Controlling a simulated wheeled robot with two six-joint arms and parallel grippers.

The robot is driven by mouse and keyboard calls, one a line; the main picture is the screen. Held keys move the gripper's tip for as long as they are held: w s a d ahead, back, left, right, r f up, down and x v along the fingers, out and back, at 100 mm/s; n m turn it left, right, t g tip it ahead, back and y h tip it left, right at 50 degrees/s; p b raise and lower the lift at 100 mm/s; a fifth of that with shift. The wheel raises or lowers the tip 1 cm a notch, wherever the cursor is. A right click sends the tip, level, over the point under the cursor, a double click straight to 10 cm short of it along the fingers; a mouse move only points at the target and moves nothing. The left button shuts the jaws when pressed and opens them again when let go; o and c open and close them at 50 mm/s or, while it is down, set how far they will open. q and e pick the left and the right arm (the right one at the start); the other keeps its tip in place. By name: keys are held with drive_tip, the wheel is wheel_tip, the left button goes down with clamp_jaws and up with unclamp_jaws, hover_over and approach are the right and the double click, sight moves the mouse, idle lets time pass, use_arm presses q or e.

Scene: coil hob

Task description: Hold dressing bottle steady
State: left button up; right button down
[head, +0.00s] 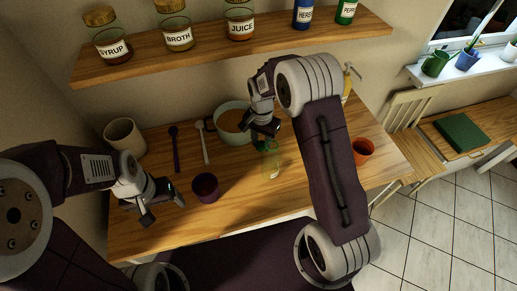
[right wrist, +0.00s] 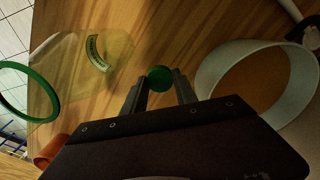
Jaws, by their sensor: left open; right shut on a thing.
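The dressing bottle (head: 271,163), clear and pale green, stands upright on the wooden counter, below my right gripper (head: 264,130). In the right wrist view, its see-through body and label (right wrist: 97,53) show left of the fingers, with a green ring (right wrist: 27,113) at the left edge. My right gripper (right wrist: 160,90) is shut on a small round green cap (right wrist: 160,78). I cannot tell whether the cap touches the bottle. My left gripper (head: 163,206) is open and empty above the counter's left part, apart from the bottle.
A dark purple cup (head: 205,188) stands between my left gripper and the bottle. An orange cup (head: 362,150) stands right. A shelf (head: 210,55) with jars hangs above.

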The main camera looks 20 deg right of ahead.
drive_tip(key=s+d+r+b, duration=0.1)
drive_tip(key=s+d+r, duration=0.2)
drive_tip(key=d+r, duration=0.3)
drive_tip(key=d, duration=0.4)
drive_tip(key=shift+s+d, duration=0.15)
drive_tip(key=shift+r, duration=0.1)
